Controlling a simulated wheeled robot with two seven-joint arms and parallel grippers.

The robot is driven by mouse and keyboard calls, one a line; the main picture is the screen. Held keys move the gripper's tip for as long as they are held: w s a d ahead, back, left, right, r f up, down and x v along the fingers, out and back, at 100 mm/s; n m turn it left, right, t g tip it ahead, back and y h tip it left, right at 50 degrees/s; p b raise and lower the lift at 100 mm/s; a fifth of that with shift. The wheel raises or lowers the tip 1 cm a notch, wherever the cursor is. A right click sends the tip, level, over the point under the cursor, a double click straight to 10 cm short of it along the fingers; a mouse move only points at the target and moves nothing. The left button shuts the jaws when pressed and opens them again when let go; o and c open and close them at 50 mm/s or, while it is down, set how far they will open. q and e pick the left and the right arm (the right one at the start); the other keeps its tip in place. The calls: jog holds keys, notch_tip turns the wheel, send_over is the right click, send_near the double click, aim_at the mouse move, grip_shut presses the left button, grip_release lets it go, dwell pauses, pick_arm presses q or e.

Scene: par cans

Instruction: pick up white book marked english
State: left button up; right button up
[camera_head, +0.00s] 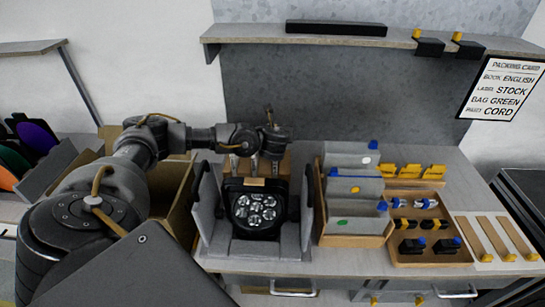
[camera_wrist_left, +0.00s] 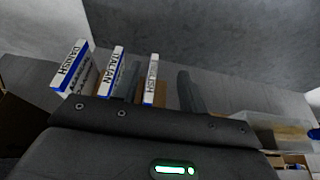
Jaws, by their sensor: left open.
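In the left wrist view, three white books with blue ends stand in a row: one marked DANISH (camera_wrist_left: 72,68), one marked ITALIAN (camera_wrist_left: 112,72), and a narrower-looking one whose small lettering seems to read ENGLISH (camera_wrist_left: 151,78). My left gripper (camera_wrist_left: 160,88) is open, with one dark finger on each side of the ENGLISH book. I cannot tell whether either finger touches it. In the head view my left gripper (camera_head: 272,146) is over the books behind the black par can (camera_head: 258,208); the ENGLISH book is mostly hidden there. My right gripper is not in view.
The par can sits in a grey cradle (camera_head: 210,235) with upright side panels. A cardboard box (camera_head: 180,215) stands left of it. Right are a wooden divider box (camera_head: 355,240), a parts tray (camera_head: 430,258) and a packing card (camera_head: 502,88) reading BOOK ENGLISH. A shelf (camera_head: 240,33) hangs above.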

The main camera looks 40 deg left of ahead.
pick_arm(q)
jog(key=f, duration=0.3)
jog(key=w+a+f, duration=0.1)
jog(key=f, duration=0.2)
jog(key=w+f, duration=0.1)
jog(key=f, duration=0.2)
jog(key=shift+a, duration=0.4)
jog(key=shift+w+a+f+p, duration=0.1)
jog(key=shift+w+a+p, duration=0.15)
jog(key=shift+p, duration=0.15)
jog(key=p+x, duration=0.1)
jog(key=x, duration=0.3)
jog(key=shift+f, duration=0.15)
jog(key=shift+c, duration=0.4)
grip_shut()
